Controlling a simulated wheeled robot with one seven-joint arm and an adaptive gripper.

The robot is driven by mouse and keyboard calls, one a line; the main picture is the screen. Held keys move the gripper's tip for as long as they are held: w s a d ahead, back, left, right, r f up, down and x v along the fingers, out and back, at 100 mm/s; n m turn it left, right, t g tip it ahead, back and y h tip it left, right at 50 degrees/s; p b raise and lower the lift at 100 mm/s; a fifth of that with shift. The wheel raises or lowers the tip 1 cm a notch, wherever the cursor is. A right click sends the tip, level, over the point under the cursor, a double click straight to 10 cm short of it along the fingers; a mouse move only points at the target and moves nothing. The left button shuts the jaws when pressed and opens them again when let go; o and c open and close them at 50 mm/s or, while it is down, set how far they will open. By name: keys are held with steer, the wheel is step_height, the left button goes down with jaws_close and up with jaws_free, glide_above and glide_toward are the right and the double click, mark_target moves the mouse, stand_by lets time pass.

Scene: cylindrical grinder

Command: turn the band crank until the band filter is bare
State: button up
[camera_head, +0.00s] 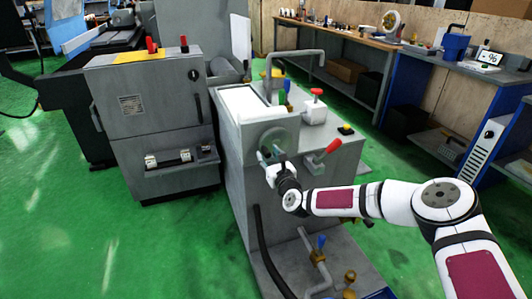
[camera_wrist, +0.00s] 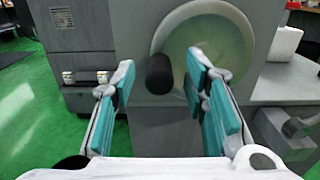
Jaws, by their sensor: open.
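The band crank is a pale grey-green disc (camera_wrist: 205,42) with a black cylindrical handle (camera_wrist: 159,74) sticking out on its left side in the wrist view. In the head view the disc (camera_head: 272,138) sits on the front of the grey filter unit. My gripper (camera_wrist: 161,72) is open, its teal-padded fingers on either side of the black handle in the picture. The handle appears between the fingertips, nearer the right finger; I cannot tell whether they touch. In the head view my gripper (camera_head: 269,164) partly hides the disc. The band filter (camera_head: 243,101) shows a white surface on top of the unit.
A bent pipe (camera_head: 295,53) rises above the unit. A grey cabinet (camera_head: 150,120) stands left. Pipes and a black hose (camera_head: 262,250) lie below. Green floor is free at left.

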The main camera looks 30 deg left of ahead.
steer(key=shift+x, duration=1.55)
steer(key=shift+c, duration=0.3)
jaws_close()
